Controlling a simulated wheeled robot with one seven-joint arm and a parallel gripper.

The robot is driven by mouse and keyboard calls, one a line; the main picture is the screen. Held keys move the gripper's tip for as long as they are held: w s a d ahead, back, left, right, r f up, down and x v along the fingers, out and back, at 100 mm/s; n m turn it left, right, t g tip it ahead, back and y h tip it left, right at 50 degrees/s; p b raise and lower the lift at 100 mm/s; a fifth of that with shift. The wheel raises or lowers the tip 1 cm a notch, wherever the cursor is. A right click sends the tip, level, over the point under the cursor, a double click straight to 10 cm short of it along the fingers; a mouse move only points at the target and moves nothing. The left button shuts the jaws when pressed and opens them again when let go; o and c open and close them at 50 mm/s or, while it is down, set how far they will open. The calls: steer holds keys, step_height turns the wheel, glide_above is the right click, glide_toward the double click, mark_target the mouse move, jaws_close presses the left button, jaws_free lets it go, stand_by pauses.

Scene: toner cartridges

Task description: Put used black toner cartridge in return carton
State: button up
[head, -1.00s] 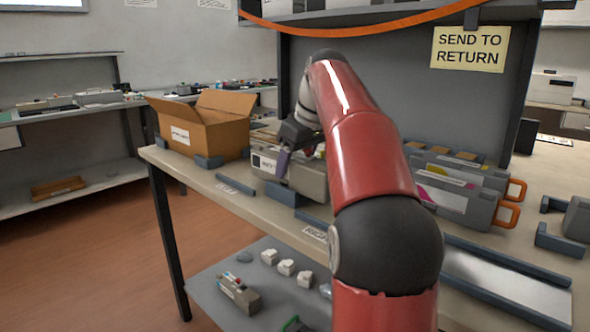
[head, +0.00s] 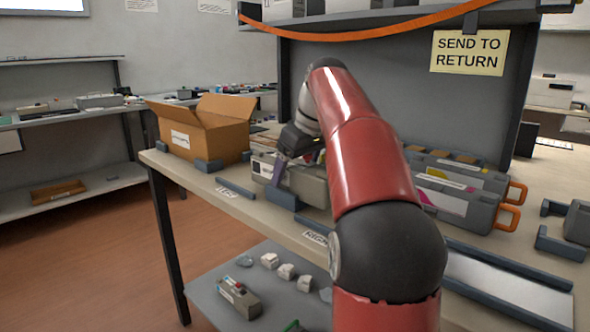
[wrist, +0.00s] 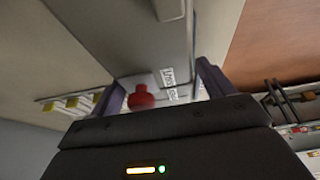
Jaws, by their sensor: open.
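A grey toner cartridge (head: 312,188) with a white label on its end lies in a blue-grey cradle on the bench; my arm hides part of it. In the wrist view, a grey body (wrist: 125,35) with a white label and a red knob lies in front of and between my fingers. The open brown carton (head: 212,138) stands at the bench's left end, flaps up.
Grey cartridges with orange handles (head: 465,200) stand right of my arm. A "SEND TO RETURN" sign (head: 468,52) hangs on the back panel. Low blue-grey rails (head: 235,187) line the bench front.

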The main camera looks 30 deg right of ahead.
mark_target(291, 162)
steer(key=v, duration=0.2)
steer(key=p+v, duration=0.1)
steer(key=v, duration=0.1)
steer(key=p+v, duration=0.1)
steer(key=v, duration=0.1)
steer(key=shift+a+r, duration=0.25)
steer(key=shift+r, duration=0.15)
steer(key=shift+o, duration=0.5)
steer(key=shift+s+d+r+p, duration=0.1)
steer(key=shift+s+r+p, duration=0.15)
steer(key=shift+r+p, duration=0.2)
steer(key=shift+w+d+f+p, duration=0.2)
steer(key=shift+w+d+p, duration=0.1)
steer(key=shift+w+d, duration=0.15)
steer(key=shift+a+b+x, duration=0.15)
steer(key=shift+b+x, duration=0.4)
steer(key=shift+x, duration=1.45)
steer(key=shift+a+b+x, duration=0.15)
steer(key=shift+b+x, duration=0.4)
steer(key=shift+x, duration=1.45)
steer(key=shift+r, duration=0.1)
steer(key=c, duration=1.4)
step_height(291, 162, up, 8)
steer(key=p, duration=0.2)
steer(key=shift+p, duration=0.35)
steer(key=shift+c, duration=0.2)
steer(key=shift+r, duration=0.95)
